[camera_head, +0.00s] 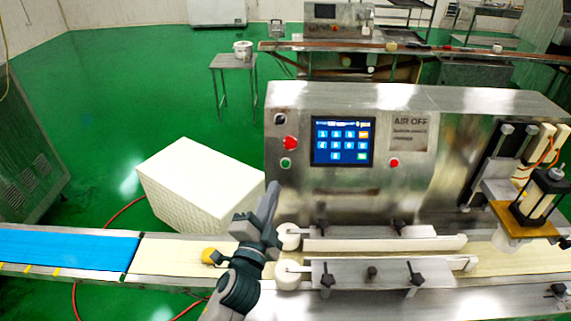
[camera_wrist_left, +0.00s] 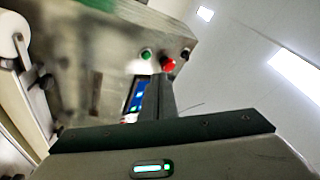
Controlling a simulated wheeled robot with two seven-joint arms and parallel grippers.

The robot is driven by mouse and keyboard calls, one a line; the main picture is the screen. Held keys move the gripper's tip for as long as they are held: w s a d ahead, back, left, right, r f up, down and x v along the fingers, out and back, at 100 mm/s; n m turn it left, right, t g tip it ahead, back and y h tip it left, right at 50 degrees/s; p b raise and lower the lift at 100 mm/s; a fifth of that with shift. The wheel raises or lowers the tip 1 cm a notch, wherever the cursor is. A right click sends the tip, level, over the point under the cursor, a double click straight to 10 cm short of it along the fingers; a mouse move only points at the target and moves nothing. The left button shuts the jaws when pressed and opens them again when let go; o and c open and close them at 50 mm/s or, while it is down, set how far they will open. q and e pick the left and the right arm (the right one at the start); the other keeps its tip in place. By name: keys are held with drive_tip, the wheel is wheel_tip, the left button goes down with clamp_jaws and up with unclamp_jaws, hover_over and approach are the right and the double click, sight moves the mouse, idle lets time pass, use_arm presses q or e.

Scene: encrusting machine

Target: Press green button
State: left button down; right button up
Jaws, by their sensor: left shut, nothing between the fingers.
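The green button (camera_head: 285,162) is small and round, on the left of the machine's steel front panel, below a red mushroom knob (camera_head: 290,143). My left gripper (camera_head: 273,187) is in front of the machine, just below and left of the green button, fingers pointing up, shut and empty. In the left wrist view the green button (camera_wrist_left: 146,54) shows beyond the shut fingertips (camera_wrist_left: 158,78), with the red knob (camera_wrist_left: 168,63) beside it. A gap seems to lie between fingertips and button; its depth is hard to tell. My right gripper is not in view.
A blue touchscreen (camera_head: 342,141) is right of the green button, then another red button (camera_head: 394,162). A conveyor (camera_head: 170,256) with guide rails (camera_head: 385,243) runs below the panel. A white block (camera_head: 200,180) stands behind the conveyor, left of the machine.

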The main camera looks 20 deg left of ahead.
sight(286, 164)
use_arm(q)
drive_tip(key=r, duration=0.1)
drive_tip(key=d+r+m+t+h, duration=0.1)
drive_tip(key=w+d+r+m, duration=0.1)
drive_tip(key=shift+r, duration=0.35)
drive_tip(key=shift+f, duration=0.1)
drive_tip(key=w+a+f+b, duration=0.2)
drive_tip(key=w+f+b, duration=0.1)
drive_tip(key=w, duration=0.4)
drive_tip(key=shift+w+f+b, duration=0.3)
drive_tip(key=shift+f+b, duration=0.1)
drive_tip(key=shift+b, duration=0.15)
drive_tip(key=shift+a, duration=0.1)
idle(1.8)
drive_tip(key=shift+w+f, duration=0.2)
drive_tip(key=shift+w, duration=0.15)
